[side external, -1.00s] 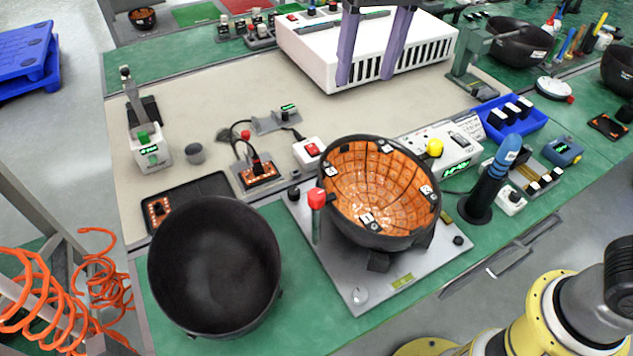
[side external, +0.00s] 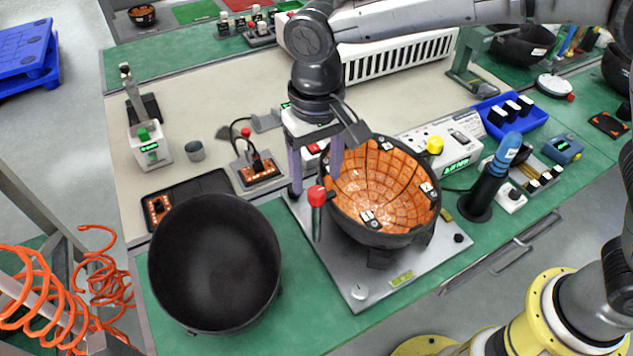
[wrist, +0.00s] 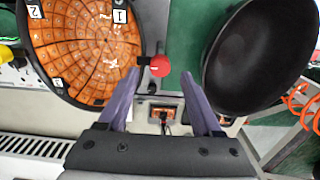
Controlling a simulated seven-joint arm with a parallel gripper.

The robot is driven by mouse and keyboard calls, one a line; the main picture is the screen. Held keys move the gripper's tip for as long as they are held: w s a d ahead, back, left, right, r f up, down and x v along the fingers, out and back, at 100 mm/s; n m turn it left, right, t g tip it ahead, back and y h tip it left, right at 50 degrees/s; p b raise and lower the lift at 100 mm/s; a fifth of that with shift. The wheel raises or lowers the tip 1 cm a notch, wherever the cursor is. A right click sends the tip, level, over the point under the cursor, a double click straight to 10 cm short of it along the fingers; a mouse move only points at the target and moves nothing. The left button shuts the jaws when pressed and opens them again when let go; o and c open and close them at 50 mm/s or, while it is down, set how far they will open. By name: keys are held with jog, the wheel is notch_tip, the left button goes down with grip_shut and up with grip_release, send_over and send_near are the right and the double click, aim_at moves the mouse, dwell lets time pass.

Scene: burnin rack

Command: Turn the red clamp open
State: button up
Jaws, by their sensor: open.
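The red clamp (side external: 316,196) has a round red knob on an upright grey post, at the left front of the bowl fixture. In the wrist view its red knob (wrist: 160,66) lies between and just beyond the fingertips. My gripper (side external: 316,180) is open, with its two purple fingers pointing down above and behind the knob. The fingers also show in the wrist view (wrist: 160,78), apart and empty. I cannot tell whether either finger touches the knob. The orange-lined bowl (side external: 380,190) sits on the metal plate (side external: 345,275), right of the clamp.
A large black bowl (side external: 215,265) stands left of the clamp. A small device with an orange socket (side external: 258,170) and red-tipped plug lies behind. A dark post with a blue top (side external: 490,180) and a white meter box (side external: 445,145) stand right of the orange-lined bowl.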

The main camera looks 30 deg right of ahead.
aim_at(316, 191)
jog(key=shift+f, duration=1.6)
grip_shut()
